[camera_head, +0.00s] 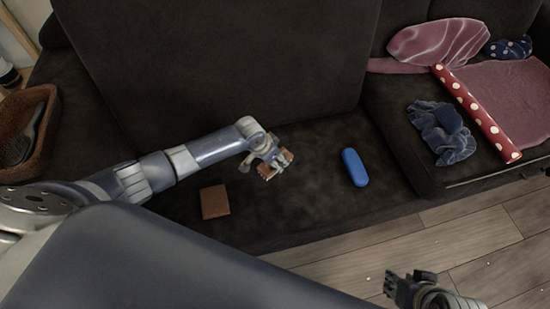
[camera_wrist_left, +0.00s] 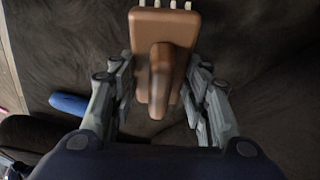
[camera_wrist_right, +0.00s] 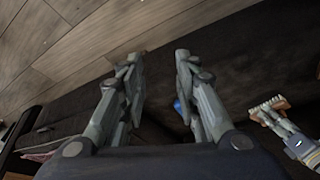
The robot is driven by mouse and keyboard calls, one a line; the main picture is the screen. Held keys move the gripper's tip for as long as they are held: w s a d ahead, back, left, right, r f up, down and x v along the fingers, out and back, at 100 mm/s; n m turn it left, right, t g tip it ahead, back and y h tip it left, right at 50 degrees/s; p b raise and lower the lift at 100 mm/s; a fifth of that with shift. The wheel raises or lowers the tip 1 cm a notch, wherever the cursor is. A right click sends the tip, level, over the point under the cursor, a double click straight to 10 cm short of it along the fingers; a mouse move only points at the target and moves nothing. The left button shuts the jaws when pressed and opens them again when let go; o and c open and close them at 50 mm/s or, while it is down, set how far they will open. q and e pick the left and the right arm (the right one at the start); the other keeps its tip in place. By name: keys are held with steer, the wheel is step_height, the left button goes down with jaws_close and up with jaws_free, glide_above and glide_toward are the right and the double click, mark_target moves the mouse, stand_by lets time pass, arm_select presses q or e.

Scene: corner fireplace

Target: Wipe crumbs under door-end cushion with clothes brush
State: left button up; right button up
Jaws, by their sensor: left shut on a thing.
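My left gripper (camera_head: 268,163) is shut on a brown clothes brush (camera_head: 287,157) above the middle of the dark sofa's lower seat surface (camera_head: 315,185). In the left wrist view the brush (camera_wrist_left: 178,25) sits between the fingers, with its handle towards me and pale bristles at the far edge. Whether it touches the fabric is unclear. A tall dark cushion or panel (camera_head: 220,60) stands behind this surface; I cannot tell which. No crumbs can be made out on the seat. My right gripper (camera_head: 404,288) is open and empty over the floor.
A brown wallet-like item (camera_head: 214,203) and a blue case (camera_head: 354,167) lie either side of the brush. A wicker basket (camera_head: 50,103) stands left. The higher right seat holds crumpled blue cloth (camera_head: 440,132), a red dotted roll (camera_head: 477,112) and pink fabric (camera_head: 515,90).

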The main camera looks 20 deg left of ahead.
arm_select(q)
steer(key=shift+r, duration=0.4)
steer(key=shift+r+p, duration=0.55)
steer(key=shift+p, duration=0.35)
steer(key=shift+r+p, duration=0.5)
steer(key=shift+p, duration=0.1)
arm_select(e)
step_height(320, 180, down, 7)
steer(key=g, duration=0.1)
steer(key=shift+w+r, duration=0.2)
